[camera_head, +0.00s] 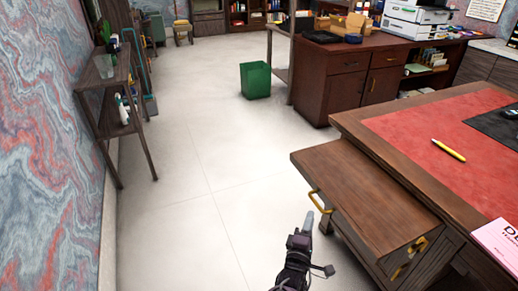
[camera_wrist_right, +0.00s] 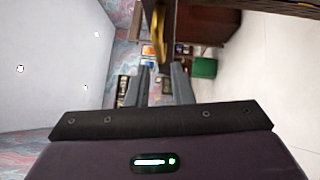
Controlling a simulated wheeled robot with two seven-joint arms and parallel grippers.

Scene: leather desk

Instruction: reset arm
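My right gripper (camera_head: 308,222) shows in the bottom middle of the head view, over the pale floor and just left of the desk's lower wooden side section. In the right wrist view its two grey fingers (camera_wrist_right: 161,72) stand apart with a gap between them, and nothing is held there. A brass handle (camera_wrist_right: 158,32) and dark wood show beyond the fingertips in that view. In the head view a brass handle (camera_head: 315,201) on the desk's side section is close to the fingertips; contact cannot be told. My left gripper is out of view.
The leather-topped desk (camera_head: 400,130) is at the right, with a yellow marker (camera_head: 449,150) and a pink paper (camera_head: 498,243) on it. A green bin (camera_head: 255,80) stands by a wooden cabinet (camera_head: 345,90). A shelf stand (camera_head: 115,115) lines the left wall. The central floor is clear.

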